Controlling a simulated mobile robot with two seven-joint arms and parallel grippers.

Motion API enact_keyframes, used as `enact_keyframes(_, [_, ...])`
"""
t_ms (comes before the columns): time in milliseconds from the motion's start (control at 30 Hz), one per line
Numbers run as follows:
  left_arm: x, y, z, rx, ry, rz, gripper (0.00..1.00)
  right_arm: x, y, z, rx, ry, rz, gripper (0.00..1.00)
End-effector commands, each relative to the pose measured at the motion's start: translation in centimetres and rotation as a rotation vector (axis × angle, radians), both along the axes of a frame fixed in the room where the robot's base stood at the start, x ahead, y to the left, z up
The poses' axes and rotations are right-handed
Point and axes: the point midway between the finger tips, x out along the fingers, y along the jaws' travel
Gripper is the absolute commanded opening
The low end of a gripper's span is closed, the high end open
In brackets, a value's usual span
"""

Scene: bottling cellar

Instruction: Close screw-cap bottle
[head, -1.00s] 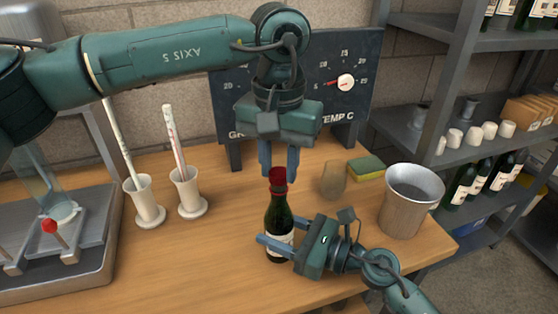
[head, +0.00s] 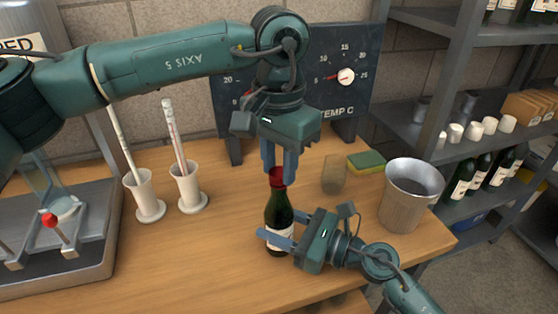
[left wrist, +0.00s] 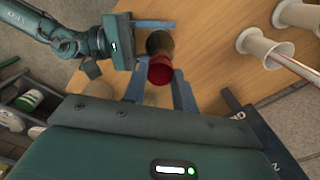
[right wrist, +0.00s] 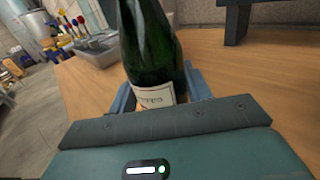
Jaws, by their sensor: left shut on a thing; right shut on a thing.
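A dark green bottle (head: 279,212) with a pale label stands upright on the wooden table. A red cap (head: 277,178) sits at the top of its neck; the cap also shows in the left wrist view (left wrist: 160,72). My left gripper (head: 279,168) points down from above and is shut on the red cap, one finger on each side. My right gripper (head: 280,238) comes in from the right, low down, and is shut on the bottle's body (right wrist: 148,45) at the label. The cap's thread and lower edge cannot be made out.
Two white holders with thermometer-like sticks (head: 150,208) (head: 188,195) stand to the left. A temperature board (head: 350,110) stands behind. A metal apparatus (head: 60,265) is at far left.

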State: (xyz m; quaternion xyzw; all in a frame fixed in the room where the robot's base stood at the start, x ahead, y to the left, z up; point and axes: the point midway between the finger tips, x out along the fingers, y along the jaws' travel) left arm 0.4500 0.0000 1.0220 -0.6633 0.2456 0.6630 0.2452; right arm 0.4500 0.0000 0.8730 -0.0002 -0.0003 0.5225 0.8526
Motion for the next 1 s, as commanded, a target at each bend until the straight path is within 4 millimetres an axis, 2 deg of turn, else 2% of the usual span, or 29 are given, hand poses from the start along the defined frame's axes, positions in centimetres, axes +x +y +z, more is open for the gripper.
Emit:
enact_keyframes(100, [-0.02, -0.04, -0.01, -0.001, 0.001, -0.15, 0.07, 0.01, 0.0, -0.02, -0.001, 0.0, 0.0, 0.0])
enact_keyframes(200, [0.0, -0.04, 0.03, -0.001, 0.0, -0.212, 0.07, 0.01, 0.0, -0.02, -0.001, 0.0, 0.0, 0.0])
enact_keyframes(467, [0.01, -0.03, 0.06, -0.001, -0.001, -0.222, 0.07, 0.01, 0.0, -0.02, -0.001, 0.0, 0.0, 0.0])
enact_keyframes(500, [0.01, -0.03, 0.06, -0.001, -0.001, -0.222, 0.29, 0.01, 0.0, -0.02, -0.001, 0.0, 0.0, 0.0])
enact_keyframes(700, [0.0, -0.03, 0.04, -0.001, -0.001, -0.22, 0.46, 0.0, -0.01, -0.03, -0.001, 0.0, 0.0, 0.0])
enact_keyframes(767, [0.0, -0.03, 0.03, -0.001, -0.001, -0.22, 0.49, 0.0, -0.01, -0.03, -0.001, 0.0, 0.0, 0.0])
enact_keyframes(1000, [0.0, -0.03, 0.11, -0.001, -0.001, -0.219, 0.49, 0.0, -0.01, -0.03, -0.001, 0.0, 0.0, 0.0])
